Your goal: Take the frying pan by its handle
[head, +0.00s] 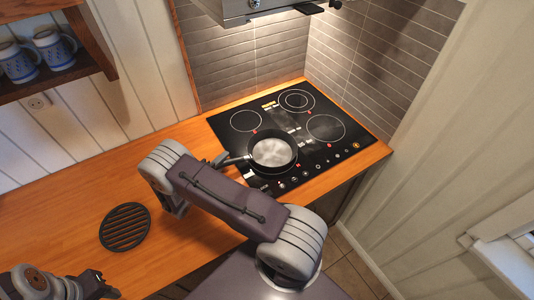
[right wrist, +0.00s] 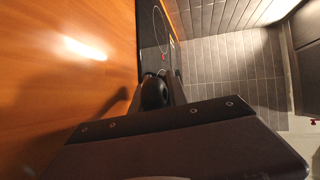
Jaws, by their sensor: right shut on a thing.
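The dark frying pan (head: 273,150) sits upright on the black cooktop, on its near left area, with a pale shiny inside. Its handle (head: 236,160) points left toward the wooden counter. My right gripper (head: 222,160) is shut on the handle, partly hidden behind my own arm in the head view. In the right wrist view the dark rounded handle end (right wrist: 154,92) lies between the fingers of my right gripper (right wrist: 156,88). The pan's bowl is hidden there. My left gripper (head: 104,288) is at the lower left, away from the pan, its jaws too small to read.
The cooktop (head: 325,128) has several ring-marked burners, the others bare. A round black trivet (head: 125,227) lies on the wooden counter (head: 60,215). A range hood (head: 265,8) hangs above. A shelf with blue-patterned mugs (head: 55,47) is at upper left. A tiled wall closes the back.

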